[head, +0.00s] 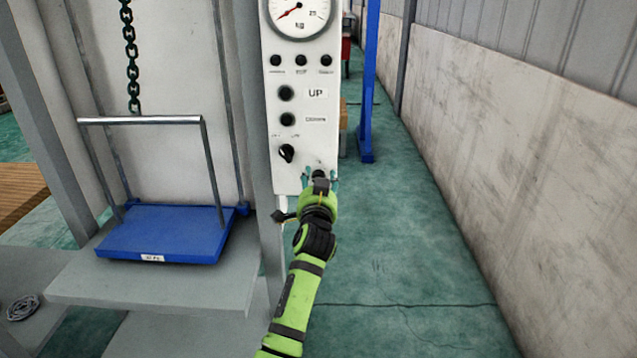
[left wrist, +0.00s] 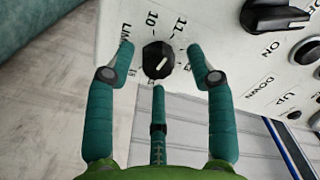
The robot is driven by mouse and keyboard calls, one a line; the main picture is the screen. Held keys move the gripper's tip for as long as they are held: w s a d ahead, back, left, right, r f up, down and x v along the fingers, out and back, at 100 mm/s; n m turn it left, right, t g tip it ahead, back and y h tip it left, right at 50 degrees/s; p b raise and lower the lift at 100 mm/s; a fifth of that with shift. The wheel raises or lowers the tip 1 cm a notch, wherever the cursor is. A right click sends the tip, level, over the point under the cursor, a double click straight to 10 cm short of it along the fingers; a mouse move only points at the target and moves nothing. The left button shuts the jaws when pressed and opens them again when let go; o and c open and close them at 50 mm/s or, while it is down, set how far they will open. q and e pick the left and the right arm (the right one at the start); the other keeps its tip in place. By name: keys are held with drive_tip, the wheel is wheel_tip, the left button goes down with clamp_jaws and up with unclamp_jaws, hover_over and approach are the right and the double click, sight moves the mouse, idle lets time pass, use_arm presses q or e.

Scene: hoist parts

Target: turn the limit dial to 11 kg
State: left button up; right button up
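The limit dial (left wrist: 157,60) is a small round black knob with a white pointer line, on the white control panel (head: 302,103). In the left wrist view, 10 and 11 are printed above it and LIMIT on its left. The pointer line slants up and right; which mark it meets is unclear. My left gripper (head: 320,180) is at the panel's lower right corner. In the left wrist view its fingers (left wrist: 160,77) are open, one on each side of the dial, with visible gaps. In the head view the gripper largely hides the dial. My right gripper is not in view.
A black rotary switch (head: 287,153) sits up and left of the dial, below several round buttons and a gauge (head: 299,16). A blue platform with a handle (head: 165,233) stands on a grey shelf at left. Green floor (head: 400,260) is clear at right, beside a wall.

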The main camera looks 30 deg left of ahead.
use_arm(q)
drive_tip(key=v, duration=1.2)
drive_tip(key=shift+f, duration=0.2)
